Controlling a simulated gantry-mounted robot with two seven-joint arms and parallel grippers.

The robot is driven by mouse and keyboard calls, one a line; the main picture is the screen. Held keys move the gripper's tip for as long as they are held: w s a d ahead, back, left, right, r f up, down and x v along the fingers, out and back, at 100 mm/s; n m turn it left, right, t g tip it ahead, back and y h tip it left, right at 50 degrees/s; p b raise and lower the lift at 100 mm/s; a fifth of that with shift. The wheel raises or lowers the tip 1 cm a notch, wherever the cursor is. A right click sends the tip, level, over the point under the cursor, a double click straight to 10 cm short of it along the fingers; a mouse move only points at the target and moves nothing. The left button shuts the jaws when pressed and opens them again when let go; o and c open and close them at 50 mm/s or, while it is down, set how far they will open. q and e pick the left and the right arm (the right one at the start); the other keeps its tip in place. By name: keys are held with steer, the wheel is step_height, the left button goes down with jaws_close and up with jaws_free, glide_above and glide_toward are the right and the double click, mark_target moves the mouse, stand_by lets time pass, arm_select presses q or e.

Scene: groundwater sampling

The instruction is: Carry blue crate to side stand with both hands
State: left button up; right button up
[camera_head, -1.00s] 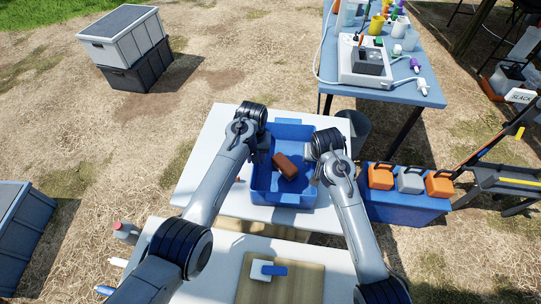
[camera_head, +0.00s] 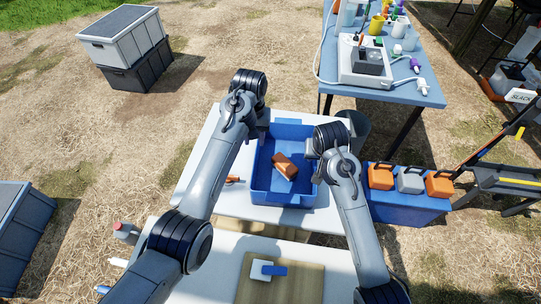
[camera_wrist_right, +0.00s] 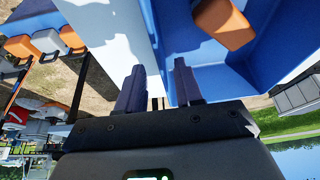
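The blue crate (camera_head: 284,198) stands on a white table (camera_head: 225,190), with a reddish-orange block (camera_head: 285,167) inside. My left gripper (camera_head: 263,130) is at the crate's far left corner, mostly hidden by its own wrist; its fingers cannot be made out. My right gripper (camera_head: 316,172) is at the crate's right side. In the right wrist view, the right gripper's two dark fingers (camera_wrist_right: 158,85) are apart, one on each side of the crate's wall (camera_wrist_right: 160,30), with a gap visible. I cannot tell which surface is the side stand.
A nearer white table (camera_head: 225,250) holds a wooden board (camera_head: 310,280). A blue box (camera_head: 400,208) with orange and grey cases stands at right. A blue bench (camera_head: 405,95) with instruments is at the back. A grey bin (camera_head: 358,125) is behind the crate.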

steer(key=v, duration=0.7)
steer(key=shift+s+r, duration=0.1)
steer(key=shift+r, duration=0.25)
